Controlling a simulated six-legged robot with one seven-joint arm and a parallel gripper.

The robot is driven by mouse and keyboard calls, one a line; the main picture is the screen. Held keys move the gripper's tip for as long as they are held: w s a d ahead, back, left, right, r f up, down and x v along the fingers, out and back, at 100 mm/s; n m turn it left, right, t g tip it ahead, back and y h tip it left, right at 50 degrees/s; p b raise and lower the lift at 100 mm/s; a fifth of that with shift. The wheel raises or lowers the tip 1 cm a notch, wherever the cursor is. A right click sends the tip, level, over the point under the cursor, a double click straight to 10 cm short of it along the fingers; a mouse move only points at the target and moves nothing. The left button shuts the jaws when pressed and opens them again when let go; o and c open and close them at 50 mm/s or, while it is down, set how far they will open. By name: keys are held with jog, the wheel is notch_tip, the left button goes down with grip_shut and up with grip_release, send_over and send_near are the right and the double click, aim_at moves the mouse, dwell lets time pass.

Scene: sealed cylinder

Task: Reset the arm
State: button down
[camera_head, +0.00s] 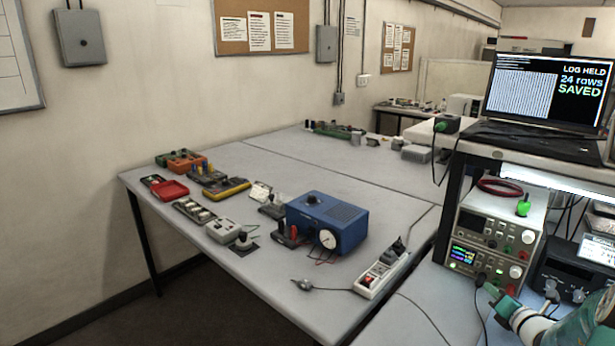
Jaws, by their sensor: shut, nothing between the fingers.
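My arm, white and teal, reaches in from the lower right corner. My gripper (493,291) is at its far end, small in the picture and partly dark, in front of the lower part of the stacked bench instruments (490,243). It is shut, with nothing seen held in it. A thin dark cable hangs near it. I cannot tell whether the gripper touches the instrument front or is apart from it.
A long grey table (290,280) carries a blue box with a dial (335,224), a power strip (382,270), a red tray (170,190) and several small devices. A laptop (548,90) stands on the shelf above the instruments. A black unit (568,272) sits right of them.

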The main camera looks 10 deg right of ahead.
jog(key=w+a+r+n+g+y, duration=0.1)
jog(key=a+r+n+y, duration=0.2)
jog(key=a+n, duration=0.45)
jog(key=w+a+r+n+g+y, duration=0.2)
jog(key=a+r+n+y, duration=0.15)
jog(key=a, duration=0.75)
jog(key=s+a+r+n+g+y, duration=0.1)
jog(key=s+a+r+n+g, duration=0.1)
jog(key=a+n, duration=0.4)
jog(key=s+a+r+n+g+y, duration=0.1)
jog(key=s+a+r+n+g, duration=0.2)
jog(key=a, duration=0.5)
jog(key=s+a+n+g+h, duration=0.3)
jog(key=s+a+n, duration=0.7)
jog(key=n, duration=0.3)
jog(key=s+r+n+h, duration=0.2)
jog(key=s+n+h, duration=0.2)
jog(key=s+n, duration=0.6)
jog(key=shift+a+r+n, duration=0.2)
jog(key=shift+r+n, duration=0.05)
jog(key=shift+n, duration=0.25)
